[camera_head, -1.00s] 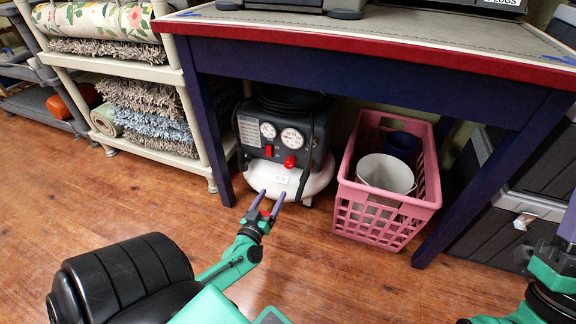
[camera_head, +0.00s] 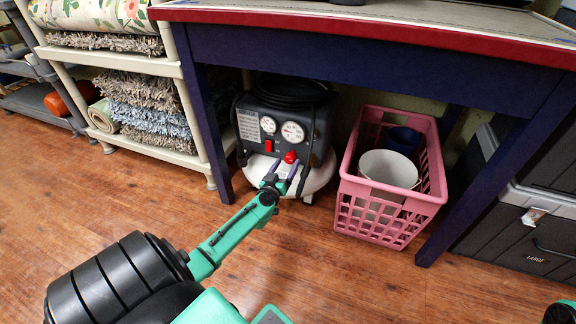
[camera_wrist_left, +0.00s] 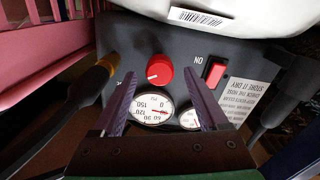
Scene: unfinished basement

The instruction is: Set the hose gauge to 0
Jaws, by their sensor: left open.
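The black and white air compressor (camera_head: 316,175) stands on the floor under the table. Its front has a larger gauge (camera_head: 292,132) and a smaller gauge (camera_head: 268,125). A round red knob (camera_head: 290,157) sits below the larger gauge, and a red switch (camera_head: 268,147) is to its left. My left gripper (camera_head: 281,172) is open in front of the panel, just below the knob. In the left wrist view the knob (camera_wrist_left: 159,69) shows between the open fingertips (camera_wrist_left: 160,77), with a white mark on it. I cannot tell whether they touch it. The larger gauge (camera_wrist_left: 152,109) has a red needle; the smaller one is partly hidden.
A purple table with a red edge (camera_head: 370,42) spans above the compressor, its leg (camera_head: 207,125) on the left. A pink crate (camera_head: 385,212) with buckets stands close to the right. A rug shelf (camera_head: 150,70) is at left. The wooden floor in front is clear.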

